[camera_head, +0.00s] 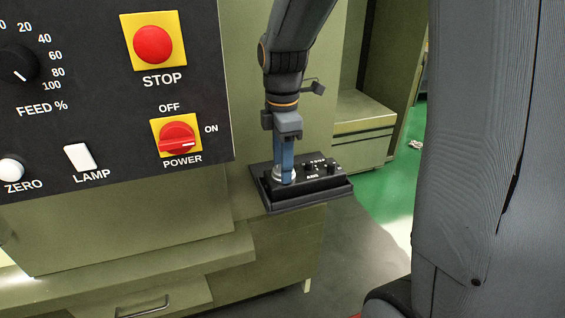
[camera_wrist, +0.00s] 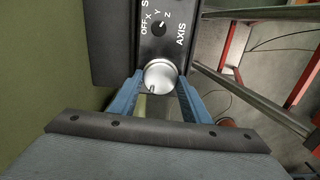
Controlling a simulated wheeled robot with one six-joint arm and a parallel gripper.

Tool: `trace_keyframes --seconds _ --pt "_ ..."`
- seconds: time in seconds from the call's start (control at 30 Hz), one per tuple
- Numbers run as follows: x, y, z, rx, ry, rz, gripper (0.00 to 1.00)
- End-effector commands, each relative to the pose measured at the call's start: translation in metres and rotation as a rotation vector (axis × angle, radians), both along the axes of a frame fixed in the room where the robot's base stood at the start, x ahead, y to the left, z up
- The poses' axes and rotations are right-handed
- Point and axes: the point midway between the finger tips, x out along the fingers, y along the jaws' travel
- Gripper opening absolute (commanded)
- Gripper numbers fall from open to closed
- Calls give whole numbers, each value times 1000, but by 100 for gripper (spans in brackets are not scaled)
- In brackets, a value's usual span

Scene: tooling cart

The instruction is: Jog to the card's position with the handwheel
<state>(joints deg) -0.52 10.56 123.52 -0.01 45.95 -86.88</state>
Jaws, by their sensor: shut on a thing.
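The handwheel is a round silver wheel (camera_wrist: 160,76) on a black pendant box (camera_head: 335,193). The wheel also shows low at the fingertips in the head view (camera_head: 284,176). My gripper (camera_head: 285,170) points down with its blue fingers shut on the wheel, one finger on each side in the wrist view (camera_wrist: 158,86). A small dark mark shows near the wheel's lower left rim. Beside the wheel is the black AXIS selector knob (camera_wrist: 159,30), with OFF, X, Y and Z around it; its exact setting is too small to tell. No card or position readout is visible.
The black control panel (camera_head: 112,108) at left has a red STOP button (camera_head: 153,44), a red POWER switch (camera_head: 178,138) turned toward ON, a LAMP switch (camera_head: 79,157) and a FEED knob (camera_head: 17,64). The pendant sits on a green cabinet ledge; floor shows beyond.

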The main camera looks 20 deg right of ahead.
Motion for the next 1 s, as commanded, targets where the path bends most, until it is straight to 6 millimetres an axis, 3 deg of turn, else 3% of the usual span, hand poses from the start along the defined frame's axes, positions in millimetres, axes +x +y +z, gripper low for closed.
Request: trace_keyframes --seconds 0.17,0.2,0.3,0.67,1.0 --pt "0 0 0 0 -1 -1 20" --pt "0 0 0 0 -1 -1 44" --pt "0 0 0 0 -1 -1 61" --pt "1 0 4 0 -3 -2 62" --pt "1 0 53 0 -5 -2 62"
